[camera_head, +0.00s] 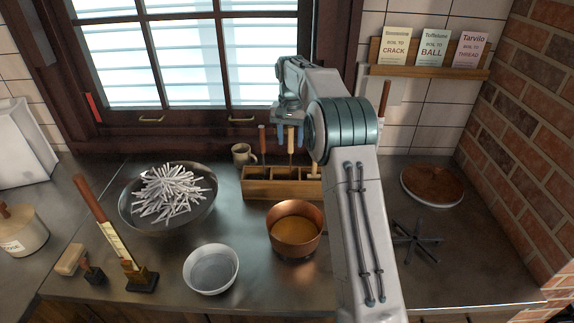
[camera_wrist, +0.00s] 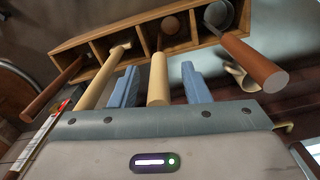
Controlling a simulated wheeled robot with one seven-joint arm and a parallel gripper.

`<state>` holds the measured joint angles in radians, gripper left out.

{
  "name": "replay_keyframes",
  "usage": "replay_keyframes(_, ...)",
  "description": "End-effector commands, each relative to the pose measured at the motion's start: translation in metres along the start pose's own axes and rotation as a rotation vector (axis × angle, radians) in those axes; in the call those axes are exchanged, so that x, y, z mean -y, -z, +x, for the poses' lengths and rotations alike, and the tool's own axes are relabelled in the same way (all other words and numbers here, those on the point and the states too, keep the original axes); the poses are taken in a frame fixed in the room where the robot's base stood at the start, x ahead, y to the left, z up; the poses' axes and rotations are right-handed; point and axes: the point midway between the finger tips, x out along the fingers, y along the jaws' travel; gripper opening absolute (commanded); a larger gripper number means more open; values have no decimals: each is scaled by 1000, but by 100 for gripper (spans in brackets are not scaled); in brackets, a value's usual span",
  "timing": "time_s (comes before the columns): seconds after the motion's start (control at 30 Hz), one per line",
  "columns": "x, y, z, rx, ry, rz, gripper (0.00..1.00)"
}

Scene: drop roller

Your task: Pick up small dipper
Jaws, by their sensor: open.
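The wooden rack (camera_head: 262,193) stands at the back of the counter below the window, with several upright tools in its compartments. In the wrist view the rack (camera_wrist: 82,50) runs across the top. A tool with a pale wooden handle (camera_wrist: 158,82) and a small round brownish end, seemingly the small dipper, stands in one compartment. My gripper (camera_head: 289,136) is above the rack, pointing down. In the wrist view its blue fingers (camera_wrist: 160,75) are apart, one on each side of this handle; contact is not visible. A larger dipper (camera_wrist: 250,62) with a grey bowl and brown handle stands beside it.
A mug (camera_head: 243,153) stands left of the rack. A copper pot (camera_head: 295,228) and white bowl (camera_head: 210,270) are in front. A wide pan (camera_head: 135,210) of white sticks is left. A black star-shaped trivet (camera_head: 418,240) and round brown-topped dish (camera_head: 432,186) are right.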

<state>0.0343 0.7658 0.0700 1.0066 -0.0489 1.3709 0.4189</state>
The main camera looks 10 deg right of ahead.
Motion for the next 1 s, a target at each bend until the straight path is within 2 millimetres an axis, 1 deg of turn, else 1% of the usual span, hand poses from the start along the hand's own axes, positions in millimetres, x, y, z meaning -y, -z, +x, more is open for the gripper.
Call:
replay_keyframes(0.1, 0, 0, 7, 0, 0, 0, 42)
replay_keyframes(0.3, 0, 0, 8, -1, 0, -1, 42)
replay_keyframes(0.33, 0, 0, 8, -1, 0, -1, 37)
replay_keyframes(0.37, 0, 0, 8, -1, 0, -1, 29)
replay_keyframes(0.4, 0, 0, 8, -1, 0, -1, 17)
replay_keyframes(0.47, 0, 0, 8, -1, 0, -1, 1)
replay_keyframes(0.8, 0, 0, 5, -2, 1, -1, 0)
replay_keyframes(0.87, 0, 0, 0, -3, 1, 0, 0)
replay_keyframes(0.97, 0, 1, -14, -5, 2, 0, 0)
replay_keyframes(1.0, 0, 0, -22, -5, 2, -1, 0)
